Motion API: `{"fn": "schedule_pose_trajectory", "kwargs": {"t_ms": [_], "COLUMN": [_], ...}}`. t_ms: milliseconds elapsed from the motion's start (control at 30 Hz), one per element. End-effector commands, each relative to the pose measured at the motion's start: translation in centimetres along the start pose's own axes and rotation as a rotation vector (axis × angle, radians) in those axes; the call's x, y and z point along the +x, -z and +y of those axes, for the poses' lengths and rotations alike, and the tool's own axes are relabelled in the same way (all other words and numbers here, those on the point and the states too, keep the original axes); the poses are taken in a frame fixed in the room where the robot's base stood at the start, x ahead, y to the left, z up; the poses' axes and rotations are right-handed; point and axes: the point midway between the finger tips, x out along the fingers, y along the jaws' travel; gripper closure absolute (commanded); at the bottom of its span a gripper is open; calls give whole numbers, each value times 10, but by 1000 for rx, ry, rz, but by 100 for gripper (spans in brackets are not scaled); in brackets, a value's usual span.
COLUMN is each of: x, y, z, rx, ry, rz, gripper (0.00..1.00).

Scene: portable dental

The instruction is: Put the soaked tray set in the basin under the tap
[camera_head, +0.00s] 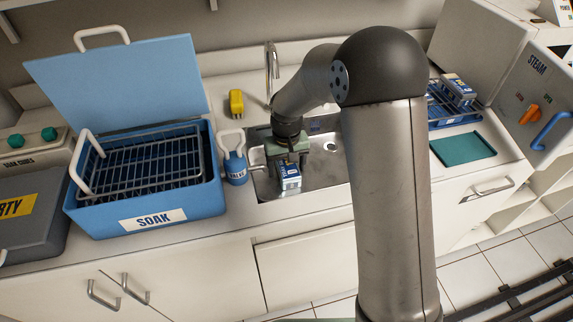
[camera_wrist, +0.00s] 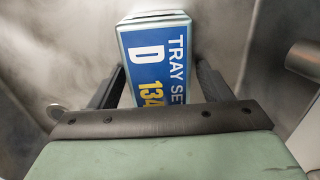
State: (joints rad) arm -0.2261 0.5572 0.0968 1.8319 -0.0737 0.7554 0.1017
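The tray set (camera_head: 289,178) is a small box with a blue and white label, in the steel basin (camera_head: 262,184) at its left front. In the wrist view the tray set (camera_wrist: 153,62) shows its label, "TRAY SET D 134", upward between my two dark fingers. My gripper (camera_head: 288,160) points down and looks shut on the tray set (camera_wrist: 160,85). Whether the box touches the basin floor is hidden. The tap (camera_head: 271,62) rises behind the basin. My arm covers part of the basin.
Left of the basin stand the blue soak tub (camera_head: 205,190) with an open lid and wire basket (camera_head: 150,160), and a blue jug-like valve item (camera_head: 235,168). A yellow block (camera_head: 236,102) lies behind. At right are a blue rack (camera_head: 450,120), a teal mat (camera_head: 463,149) and the steam unit (camera_head: 540,95).

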Motion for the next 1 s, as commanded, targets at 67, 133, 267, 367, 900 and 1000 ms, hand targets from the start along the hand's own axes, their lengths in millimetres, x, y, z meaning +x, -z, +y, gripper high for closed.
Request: {"fn": "schedule_pose_trajectory", "kwargs": {"t_ms": [67, 133, 267, 367, 900, 1000], "x": [0, 0, -2, -8, -109, -119], "y": [0, 0, 0, 0, 1, 0], "z": [0, 0, 0, 0, 0, 0], "rx": [0, 0, 0, 0, 0, 0], "ry": [0, 0, 0, 0, 0, 0], "rz": [0, 0, 0, 2, 3, 2], "gripper": [28, 28, 28, 28, 28, 28]}}
